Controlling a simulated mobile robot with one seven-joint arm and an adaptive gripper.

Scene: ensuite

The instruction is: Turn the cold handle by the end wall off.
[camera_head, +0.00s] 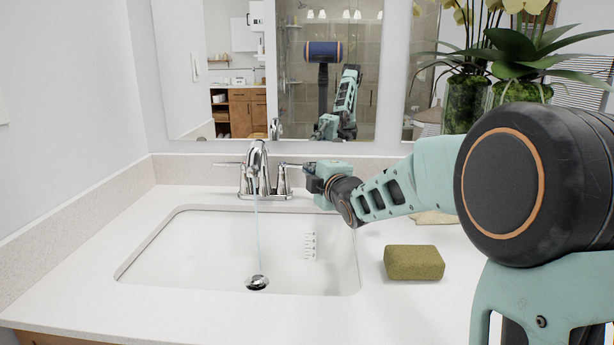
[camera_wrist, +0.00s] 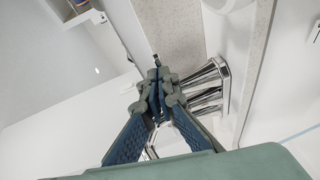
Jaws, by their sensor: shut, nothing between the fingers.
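A chrome faucet (camera_head: 257,165) stands behind the sink, with a thin stream of water (camera_head: 258,235) running from its spout to the drain. Its left handle (camera_head: 229,164) is on the side of the left end wall (camera_head: 60,120) and points left. The right handle is partly hidden by my gripper (camera_head: 308,172), which is at the faucet's right side. In the wrist view my gripper (camera_wrist: 157,82) has its fingers together and empty, close to chrome faucet parts (camera_wrist: 208,88). Whether it touches them I cannot tell.
The white sink basin (camera_head: 180,240) is set in a pale counter (camera_head: 90,285). A green sponge (camera_head: 413,262) lies right of the basin. Potted orchids (camera_head: 465,95) stand at the back right. A mirror (camera_head: 230,70) hangs behind the faucet. The left counter is clear.

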